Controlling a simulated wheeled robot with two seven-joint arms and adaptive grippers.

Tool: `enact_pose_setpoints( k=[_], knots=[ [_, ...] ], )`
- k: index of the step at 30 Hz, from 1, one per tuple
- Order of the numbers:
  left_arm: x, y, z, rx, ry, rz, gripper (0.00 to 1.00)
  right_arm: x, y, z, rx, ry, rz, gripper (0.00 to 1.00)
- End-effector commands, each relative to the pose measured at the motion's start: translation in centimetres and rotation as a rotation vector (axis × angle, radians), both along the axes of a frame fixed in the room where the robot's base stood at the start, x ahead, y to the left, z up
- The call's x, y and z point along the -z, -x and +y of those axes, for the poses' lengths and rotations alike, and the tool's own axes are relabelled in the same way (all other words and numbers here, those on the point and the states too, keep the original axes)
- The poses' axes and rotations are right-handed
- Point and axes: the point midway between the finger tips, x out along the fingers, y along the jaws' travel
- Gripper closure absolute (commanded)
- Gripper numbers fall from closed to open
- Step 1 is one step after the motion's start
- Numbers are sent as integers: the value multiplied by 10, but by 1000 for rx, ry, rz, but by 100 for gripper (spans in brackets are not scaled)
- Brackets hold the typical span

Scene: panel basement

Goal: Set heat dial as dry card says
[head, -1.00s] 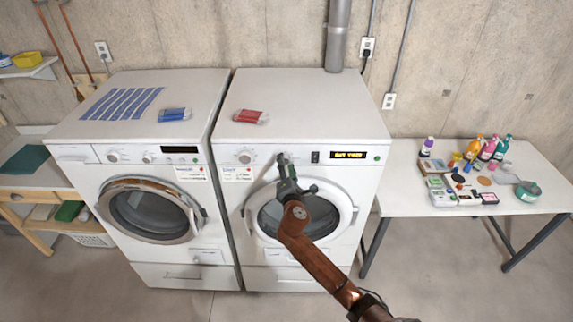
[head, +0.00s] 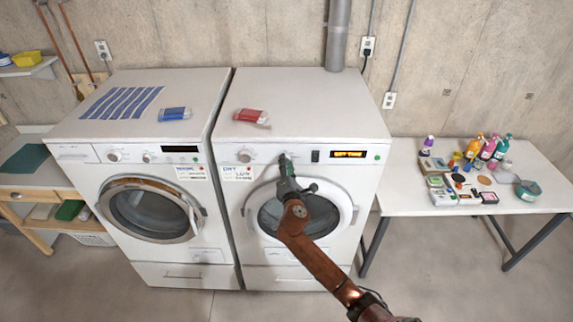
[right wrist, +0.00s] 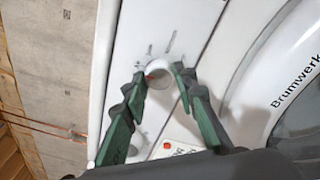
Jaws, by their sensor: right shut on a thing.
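The dryer (head: 300,120) is the right-hand white machine. Its front carries a left dial (head: 244,156) and a second dial, which my right gripper (head: 285,160) covers in the head view. In the right wrist view the right gripper (right wrist: 160,80) has its green fingers closed on the sides of this white round dial (right wrist: 158,68), which has a red mark. Short dark marks stand on the panel around it. The dry card (head: 238,173) is on the dryer front below the left dial; its small print is hard to read. My left gripper is not in view.
The washer (head: 150,100) stands close on the left. The dryer's display (head: 347,154) shows orange lettering. A red packet (head: 250,116) lies on the dryer top. A white table (head: 400,208) with bottles and small items stands to the right. Floor in front is clear.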

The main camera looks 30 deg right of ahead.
Motion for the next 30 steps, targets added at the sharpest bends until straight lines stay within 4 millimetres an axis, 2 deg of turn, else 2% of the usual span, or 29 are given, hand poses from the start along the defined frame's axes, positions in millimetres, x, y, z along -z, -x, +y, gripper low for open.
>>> enact_pose_setpoints(
  k=[11, 30],
  knots=[
    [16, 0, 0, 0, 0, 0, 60, 4, 0, 0, 1, -115, -69, 98],
    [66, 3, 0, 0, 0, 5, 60, 6, 0, 0, 3, -543, -331, 98]
  ],
)
